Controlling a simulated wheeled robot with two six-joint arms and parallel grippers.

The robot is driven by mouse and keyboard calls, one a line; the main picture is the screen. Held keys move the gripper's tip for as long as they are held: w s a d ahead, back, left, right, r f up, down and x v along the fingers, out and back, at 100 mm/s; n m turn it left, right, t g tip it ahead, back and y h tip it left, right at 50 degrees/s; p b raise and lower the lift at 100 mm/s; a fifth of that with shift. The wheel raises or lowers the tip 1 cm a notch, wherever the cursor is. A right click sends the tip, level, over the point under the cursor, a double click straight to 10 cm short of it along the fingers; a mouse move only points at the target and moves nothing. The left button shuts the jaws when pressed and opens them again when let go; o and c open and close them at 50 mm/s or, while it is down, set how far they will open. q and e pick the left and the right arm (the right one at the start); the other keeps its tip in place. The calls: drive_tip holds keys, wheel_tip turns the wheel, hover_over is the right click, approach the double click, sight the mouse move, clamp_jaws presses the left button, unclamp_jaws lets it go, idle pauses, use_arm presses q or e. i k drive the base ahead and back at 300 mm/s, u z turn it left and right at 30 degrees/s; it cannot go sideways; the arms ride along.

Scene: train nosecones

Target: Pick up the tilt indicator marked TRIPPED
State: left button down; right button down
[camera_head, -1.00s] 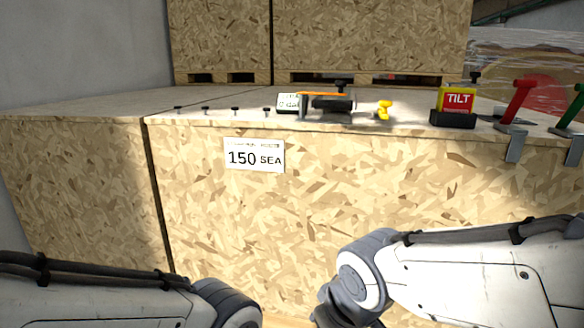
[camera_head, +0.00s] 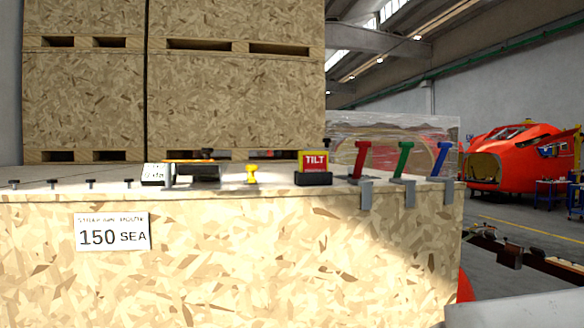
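A tilt indicator (camera_head: 314,162) with a red face lettered TILT and a yellow edge stands upright in a black base on top of a wooden crate (camera_head: 250,260), near its front edge and right of the middle. It is the only one I can make out, and I cannot read the word TRIPPED on it. Neither of my grippers is in the head view.
Left of the indicator lie a yellow piece (camera_head: 252,174), a dark tool (camera_head: 198,172) and a small white label block (camera_head: 156,174). Red (camera_head: 361,160), green (camera_head: 404,160) and blue (camera_head: 441,158) clamps grip the crate edge on the right. Stacked crates (camera_head: 235,100) rise behind.

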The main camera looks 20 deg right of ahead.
sight(308, 162)
drive_tip(key=k, duration=0.45)
drive_tip(key=u, duration=0.35)
drive_tip(key=i, duration=0.55)
drive_tip(key=z, duration=1.25)
